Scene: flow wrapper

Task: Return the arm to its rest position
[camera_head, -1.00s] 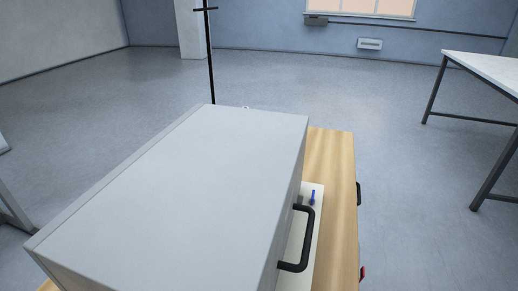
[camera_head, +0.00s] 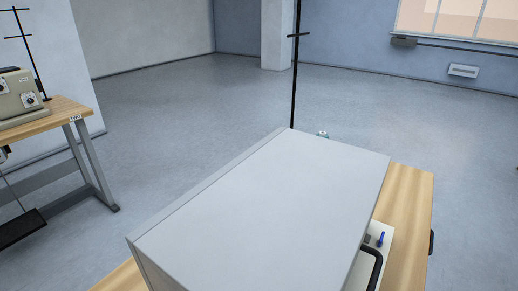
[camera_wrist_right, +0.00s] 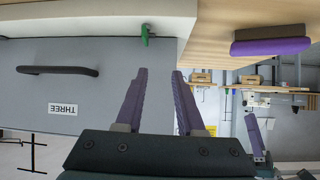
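Neither of my arms shows in the head view. In the right wrist view, my right gripper (camera_wrist_right: 160,72) has two purple fingers standing apart with nothing between them. It is in front of a grey panel and below the edge of a wooden top in that picture.
A large grey machine cover (camera_head: 270,195) stands on a wooden table (camera_head: 412,215), with a black handle (camera_head: 372,268) and a blue lever (camera_head: 381,239) beside it. The wrist view shows a green part (camera_wrist_right: 145,34), a black handle (camera_wrist_right: 58,70) and an upside-down THREE label (camera_wrist_right: 63,109). A sewing table (camera_head: 60,110) stands left; floor between is clear.

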